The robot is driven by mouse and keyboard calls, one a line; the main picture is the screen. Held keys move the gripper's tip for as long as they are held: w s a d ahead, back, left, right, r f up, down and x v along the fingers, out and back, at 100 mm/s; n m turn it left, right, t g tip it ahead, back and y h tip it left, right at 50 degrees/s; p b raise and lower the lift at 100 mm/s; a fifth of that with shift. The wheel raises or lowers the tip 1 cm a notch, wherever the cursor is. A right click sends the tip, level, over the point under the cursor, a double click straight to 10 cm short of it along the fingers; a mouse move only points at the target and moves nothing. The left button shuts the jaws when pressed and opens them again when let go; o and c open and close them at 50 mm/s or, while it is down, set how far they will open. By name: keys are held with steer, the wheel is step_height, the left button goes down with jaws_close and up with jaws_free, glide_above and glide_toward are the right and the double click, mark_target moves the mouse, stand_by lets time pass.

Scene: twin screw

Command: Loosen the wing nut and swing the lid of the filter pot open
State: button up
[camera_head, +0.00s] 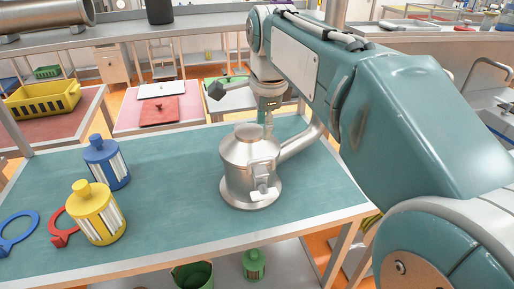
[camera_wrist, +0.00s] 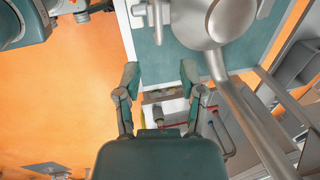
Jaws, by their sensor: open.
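The silver filter pot (camera_head: 236,180) stands upright on the teal table. Its domed lid (camera_head: 246,149) with a flat round top sits on the body and looks shut. A pale wing nut (camera_head: 264,192) shows low on the pot's front in the head view. A pipe (camera_head: 302,141) runs from the pot's right side. In the wrist view the pot (camera_wrist: 229,22) is cut off at the top edge, with the pipe (camera_wrist: 240,110) running down to the right. My gripper (camera_wrist: 160,76) is open and empty, apart from the pot; its fingertips are not clear in the head view.
A yellow filter (camera_head: 97,217) and a blue filter (camera_head: 108,165) stand on the table's left side. A red ring wrench (camera_head: 62,233) and a blue one (camera_head: 17,236) lie beside them. Green containers (camera_head: 193,276) are below the table. The table between filters and pot is clear.

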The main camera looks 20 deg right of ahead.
mark_target(261, 159)
steer(key=f, duration=0.3)
steer(key=w+f, duration=0.1)
steer(key=f, duration=0.2)
steer(key=w+f, duration=0.1)
steer(key=f, duration=0.2)
steer(key=shift+f, duration=0.4)
steer(key=shift+s, duration=0.1)
jaws_close()
